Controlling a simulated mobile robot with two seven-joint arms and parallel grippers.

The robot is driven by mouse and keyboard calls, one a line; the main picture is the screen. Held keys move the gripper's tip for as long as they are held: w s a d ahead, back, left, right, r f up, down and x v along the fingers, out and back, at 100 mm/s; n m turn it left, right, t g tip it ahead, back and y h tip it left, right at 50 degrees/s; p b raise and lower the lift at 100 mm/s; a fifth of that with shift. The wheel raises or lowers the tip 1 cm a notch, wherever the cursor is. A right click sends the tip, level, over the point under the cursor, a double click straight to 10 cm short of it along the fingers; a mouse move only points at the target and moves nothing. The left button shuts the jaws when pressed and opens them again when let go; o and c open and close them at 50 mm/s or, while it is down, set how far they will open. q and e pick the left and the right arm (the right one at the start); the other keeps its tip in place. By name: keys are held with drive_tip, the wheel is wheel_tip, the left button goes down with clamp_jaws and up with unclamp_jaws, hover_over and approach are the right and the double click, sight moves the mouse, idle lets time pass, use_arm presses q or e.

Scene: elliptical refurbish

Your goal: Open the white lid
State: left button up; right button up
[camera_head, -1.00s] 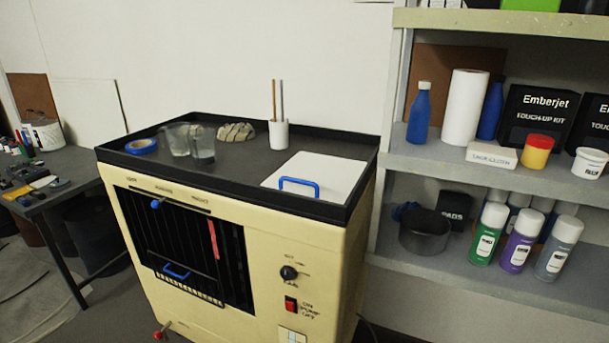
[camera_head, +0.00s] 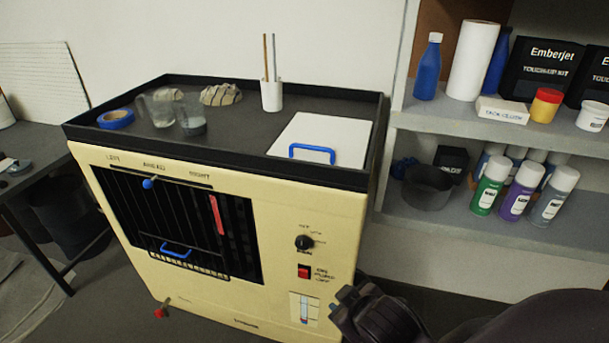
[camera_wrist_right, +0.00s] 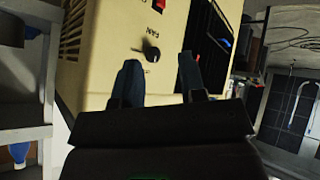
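The white lid (camera_head: 318,136) lies flat and closed on the right part of the black top tray of the cream machine (camera_head: 285,205). A blue handle (camera_head: 312,154) stands at its front edge. My right gripper (camera_head: 350,300) is low in front of the machine's right side, below and apart from the lid. In the right wrist view my right gripper (camera_wrist_right: 160,75) shows two separated fingers with nothing between them, facing the machine's front panel and black knob (camera_wrist_right: 151,53). The lid is not visible in the wrist view. My left gripper is not in view.
Blue tape (camera_head: 116,119), clear cups (camera_head: 160,108), a grey-beige lump (camera_head: 221,95) and a white holder with sticks (camera_head: 271,96) stand on the tray, left of the lid. A shelf (camera_head: 480,125) with bottles and cans stands close on the right.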

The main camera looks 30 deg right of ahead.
drive_tip(key=w+a+r+n+t+y, duration=0.25)
drive_tip(key=w+r+n+t, duration=0.25)
drive_tip(key=w+r, duration=0.3)
drive_tip(key=w+a+r+n+t+y, duration=0.2)
drive_tip(key=w+a+r+n+t, duration=0.25)
drive_tip(key=w+r, duration=0.35)
drive_tip(key=w+a+r+n+y, duration=0.2)
drive_tip(key=a+r+n+y, duration=0.5)
drive_tip(key=n+y, duration=0.45)
drive_tip(key=n+g+h, duration=1.5)
drive_tip(key=n+g, duration=0.2)
drive_tip(key=n, duration=0.4)
approach(304, 146)
drive_tip(key=f, duration=0.5)
drive_tip(key=w+d+f, duration=0.1)
drive_tip(key=f, duration=0.2)
drive_tip(key=shift+c, duration=0.5)
